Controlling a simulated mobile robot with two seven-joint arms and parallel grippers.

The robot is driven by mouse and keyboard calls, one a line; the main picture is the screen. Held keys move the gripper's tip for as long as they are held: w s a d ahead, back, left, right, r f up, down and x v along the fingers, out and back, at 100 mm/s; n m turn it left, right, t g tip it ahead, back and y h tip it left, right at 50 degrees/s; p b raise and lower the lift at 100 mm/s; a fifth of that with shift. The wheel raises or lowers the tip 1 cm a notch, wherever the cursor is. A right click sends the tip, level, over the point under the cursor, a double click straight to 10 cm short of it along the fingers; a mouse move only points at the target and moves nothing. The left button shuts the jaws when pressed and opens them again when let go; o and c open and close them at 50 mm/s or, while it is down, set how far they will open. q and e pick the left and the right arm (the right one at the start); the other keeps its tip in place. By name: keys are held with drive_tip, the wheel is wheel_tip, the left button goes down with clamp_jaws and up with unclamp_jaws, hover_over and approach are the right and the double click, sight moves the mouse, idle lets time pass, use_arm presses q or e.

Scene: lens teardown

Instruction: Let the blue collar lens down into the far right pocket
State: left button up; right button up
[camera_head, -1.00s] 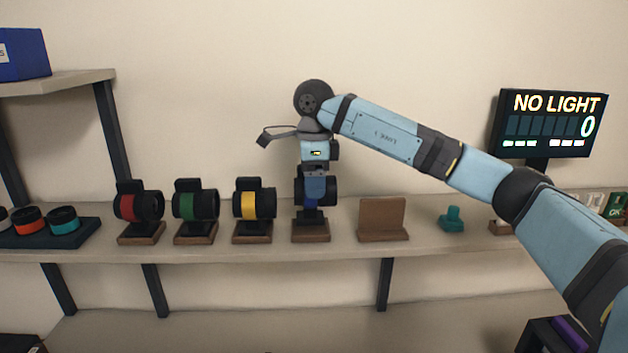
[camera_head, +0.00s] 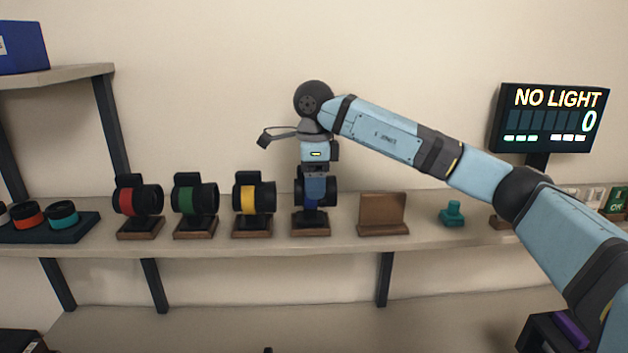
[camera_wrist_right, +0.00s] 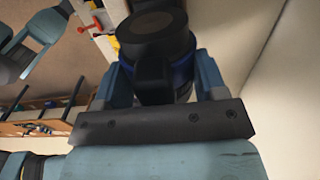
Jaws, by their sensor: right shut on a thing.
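The blue collar lens (camera_head: 322,190) is at the fourth stand from the left on the long shelf. My right gripper (camera_head: 315,176) points down from above and is shut on the lens, whose dark front end (camera_wrist_right: 155,33) and blue collar (camera_wrist_right: 183,72) show between the fingers in the wrist view. The stand (camera_head: 310,231), with a wooden base, is directly below the lens. I cannot tell whether the lens touches it. The fingertips partly cover the collar. I cannot make out which spot is the far right pocket. My left gripper does not show.
Lenses with red (camera_head: 126,202), green (camera_head: 186,199) and yellow (camera_head: 248,199) collars stand close by to the left. A wooden stand (camera_head: 383,211) and a teal piece (camera_head: 452,212) are to the right. A dark tray (camera_head: 84,228) is far left. A screen (camera_head: 555,117) reads NO LIGHT, 0.

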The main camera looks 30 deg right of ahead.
drive_tip(key=shift+f, duration=0.45)
drive_tip(key=o, duration=1.3)
wheel_tip(320, 180, up, 14)
drive_tip(key=shift+f+b, duration=0.1)
drive_tip(key=shift+b, duration=0.45)
